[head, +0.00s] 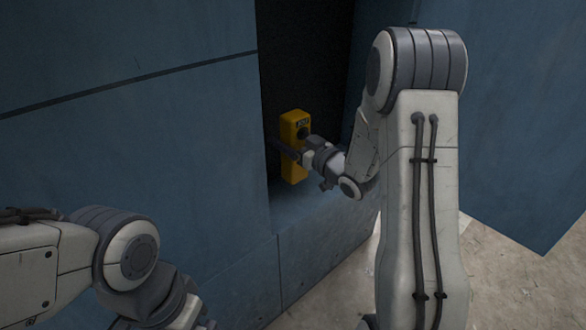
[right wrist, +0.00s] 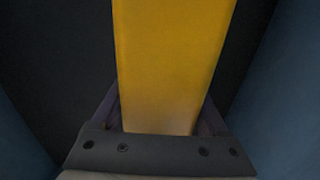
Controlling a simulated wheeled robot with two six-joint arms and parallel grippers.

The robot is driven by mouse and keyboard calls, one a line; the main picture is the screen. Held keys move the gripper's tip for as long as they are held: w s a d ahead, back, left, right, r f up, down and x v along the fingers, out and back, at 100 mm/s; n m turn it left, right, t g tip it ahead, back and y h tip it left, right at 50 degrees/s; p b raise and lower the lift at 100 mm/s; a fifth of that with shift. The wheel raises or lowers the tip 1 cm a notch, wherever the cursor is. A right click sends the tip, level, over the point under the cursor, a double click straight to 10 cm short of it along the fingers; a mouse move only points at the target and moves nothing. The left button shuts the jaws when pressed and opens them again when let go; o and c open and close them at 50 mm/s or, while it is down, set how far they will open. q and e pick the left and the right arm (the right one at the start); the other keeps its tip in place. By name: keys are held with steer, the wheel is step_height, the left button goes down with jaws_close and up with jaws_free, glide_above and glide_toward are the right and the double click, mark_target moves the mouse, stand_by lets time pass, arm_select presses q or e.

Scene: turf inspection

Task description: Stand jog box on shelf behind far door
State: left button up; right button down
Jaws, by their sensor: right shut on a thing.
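The yellow jog box (head: 293,167) is upright in the dark opening of a blue cabinet, with a dark knob and a small label near its top. My right gripper (head: 290,152) is shut on it. In the right wrist view, the yellow box (right wrist: 172,60) fills the middle, between the fingers of the gripper (right wrist: 160,120). The shelf (head: 290,203) is the blue ledge at the bottom of the opening. I cannot tell whether the box touches it. My left arm shows at lower left, but its gripper is out of view.
The far door (head: 510,120) stands open on the right. The blue cabinet front (head: 140,140) closes off the left side of the opening. Bare pale floor (head: 490,260) lies at lower right. The inside of the cabinet (head: 300,60) is dark.

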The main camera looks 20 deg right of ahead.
step_height(320, 180, down, 6)
steer(key=b, duration=0.2)
steer(key=shift+b, duration=0.4)
steer(key=shift+f, duration=0.15)
jaws_free()
steer(key=p+v, duration=0.3)
steer(key=v, duration=0.9)
steer(key=shift+p, duration=0.4)
